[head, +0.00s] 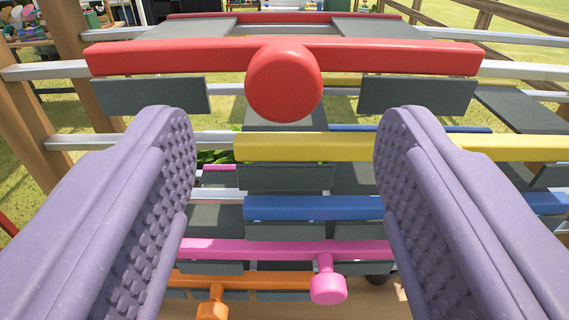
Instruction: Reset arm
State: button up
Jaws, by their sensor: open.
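My gripper (285,135) shows as two purple, studded fingers at the left and right of the head view. They are wide apart with nothing between them. Ahead of the fingers is a red bar (400,58) with a round red knob (283,82) at its middle. The knob shows between the two fingers, a little above their tips, and no contact is visible. The finger tips overlap parts of the rack behind them.
Below the red bar are a yellow bar (300,147), a blue bar (310,208), a pink bar with a knob (328,285) and an orange bar with a knob (212,303). Grey panels and white rails lie around them. Wooden posts (65,40) stand at the left, with grass beyond.

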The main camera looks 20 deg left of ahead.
dwell(0.4)
jog(key=w+d+r+m+h+b, duration=0.1)
jog(key=w+d+r, duration=0.15)
jog(key=r, duration=0.55)
jog(key=w+d+r, duration=0.2)
jog(key=d+r, duration=0.2)
jog(key=r, duration=0.4)
jog(key=s+d+r+m+g+h, duration=0.1)
jog(key=s+d+r+h, duration=0.1)
jog(key=s+d+r, duration=0.3)
jog(key=s+d+r+m+g+h+b, duration=0.1)
jog(key=s+d+r, duration=0.5)
jog(key=r, duration=0.6)
jog(key=shift+s+d+r+h, duration=0.2)
jog(key=shift+d+r+h, duration=0.25)
jog(key=shift+d, duration=0.4)
